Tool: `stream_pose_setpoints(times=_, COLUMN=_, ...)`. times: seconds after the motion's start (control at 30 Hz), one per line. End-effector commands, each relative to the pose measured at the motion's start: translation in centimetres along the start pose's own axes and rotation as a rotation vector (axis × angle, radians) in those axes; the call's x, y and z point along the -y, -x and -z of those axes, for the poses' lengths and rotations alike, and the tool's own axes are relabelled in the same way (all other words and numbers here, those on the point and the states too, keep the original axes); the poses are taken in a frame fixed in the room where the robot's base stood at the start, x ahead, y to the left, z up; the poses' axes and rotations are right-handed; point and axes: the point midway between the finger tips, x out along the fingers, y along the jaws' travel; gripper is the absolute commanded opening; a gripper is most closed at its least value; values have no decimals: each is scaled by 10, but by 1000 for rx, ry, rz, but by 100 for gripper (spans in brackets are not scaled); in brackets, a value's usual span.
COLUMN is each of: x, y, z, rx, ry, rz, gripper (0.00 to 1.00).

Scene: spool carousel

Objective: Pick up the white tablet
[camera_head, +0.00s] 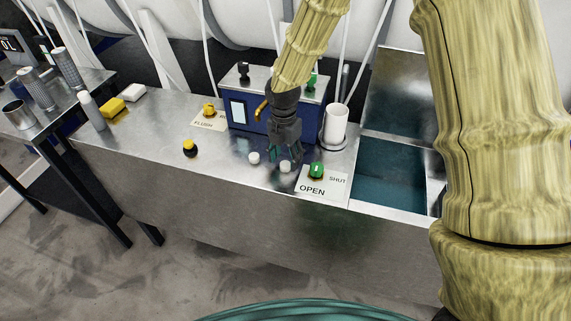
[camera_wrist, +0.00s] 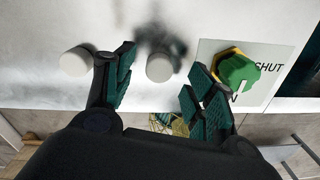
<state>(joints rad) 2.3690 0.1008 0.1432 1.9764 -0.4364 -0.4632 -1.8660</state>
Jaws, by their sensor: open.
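Two small white round tablets lie on the metal counter (camera_head: 225,165). One tablet (camera_head: 254,158) is left of my gripper (camera_head: 284,158); in the wrist view this tablet (camera_wrist: 75,62) sits just outside the left finger. The other tablet (camera_head: 285,167) is by the fingertips; in the wrist view it (camera_wrist: 160,67) lies ahead of the gap between my open fingers (camera_wrist: 160,88). My gripper is empty and points down at the counter. I cannot tell its exact height above the tablet.
A green knob (camera_head: 316,170) on an OPEN/SHUT plate (camera_head: 322,190) stands close right of my gripper. Behind are a blue box (camera_head: 246,113) and a white cup (camera_head: 335,125). A sunken basin (camera_head: 390,172) is at right. A black-and-yellow button (camera_head: 190,148) is left.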

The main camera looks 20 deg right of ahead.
Motion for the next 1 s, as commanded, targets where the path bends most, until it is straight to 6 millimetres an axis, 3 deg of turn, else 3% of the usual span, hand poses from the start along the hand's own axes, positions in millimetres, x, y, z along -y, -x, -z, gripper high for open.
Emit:
stream_pose_setpoints(times=0.2, x=0, y=-19, z=1, rx=1, ry=0, rz=1, gripper=55)
stream_pose_setpoints(times=0.53, x=-1, y=-24, z=1, rx=1, ry=1, rz=0, gripper=55)
stream_pose_setpoints(times=0.77, x=-1, y=-24, z=1, rx=1, ry=1, rz=-1, gripper=15)
stream_pose_setpoints(times=1.0, x=-1, y=-24, z=1, rx=1, ry=1, rz=-1, gripper=12)
